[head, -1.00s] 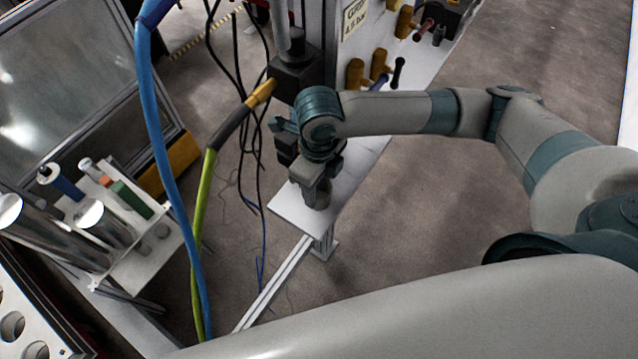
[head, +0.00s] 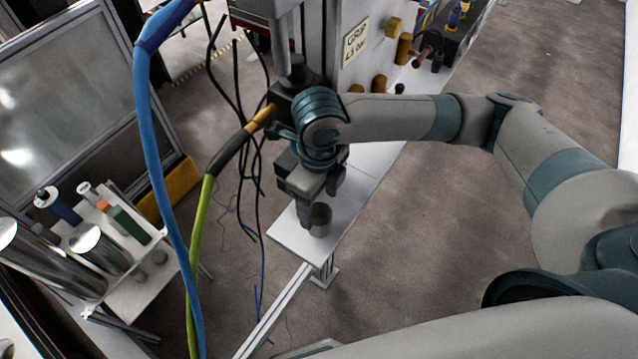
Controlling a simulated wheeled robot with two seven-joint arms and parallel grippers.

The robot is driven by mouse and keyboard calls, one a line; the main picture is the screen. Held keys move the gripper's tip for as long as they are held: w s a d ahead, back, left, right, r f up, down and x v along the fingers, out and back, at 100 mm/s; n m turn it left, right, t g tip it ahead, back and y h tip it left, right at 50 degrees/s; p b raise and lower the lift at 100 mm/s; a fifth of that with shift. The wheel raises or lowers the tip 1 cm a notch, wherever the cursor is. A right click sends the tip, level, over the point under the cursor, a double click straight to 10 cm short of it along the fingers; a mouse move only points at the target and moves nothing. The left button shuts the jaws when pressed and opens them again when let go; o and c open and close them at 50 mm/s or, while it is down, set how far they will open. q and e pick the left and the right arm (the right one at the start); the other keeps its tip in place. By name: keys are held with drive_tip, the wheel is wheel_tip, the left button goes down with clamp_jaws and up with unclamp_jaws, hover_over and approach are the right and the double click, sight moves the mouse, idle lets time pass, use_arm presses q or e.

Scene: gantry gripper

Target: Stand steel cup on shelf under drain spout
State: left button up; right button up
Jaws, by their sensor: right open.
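The steel cup (head: 320,220) is a small grey cylinder standing upright on the white shelf (head: 345,222), close to its front end. My right gripper (head: 318,203) is open at the cup, with one finger on its left and the other behind it to the right. I cannot tell whether the fingers touch the cup. The drain spout is not clearly visible; my right wrist covers the area above the shelf. My left gripper is not in view.
A blue hose (head: 150,110) and a yellow-green cable (head: 200,230) hang left of the shelf. Black cables dangle behind. A white rack (head: 150,290) with cylinders and bottles stands at left. A panel with brass fittings (head: 404,50) is at the back.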

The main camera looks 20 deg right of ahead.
wheel_tip(320, 180, up, 7)
drive_tip(key=b, duration=0.1)
drive_tip(key=shift+r, duration=0.15)
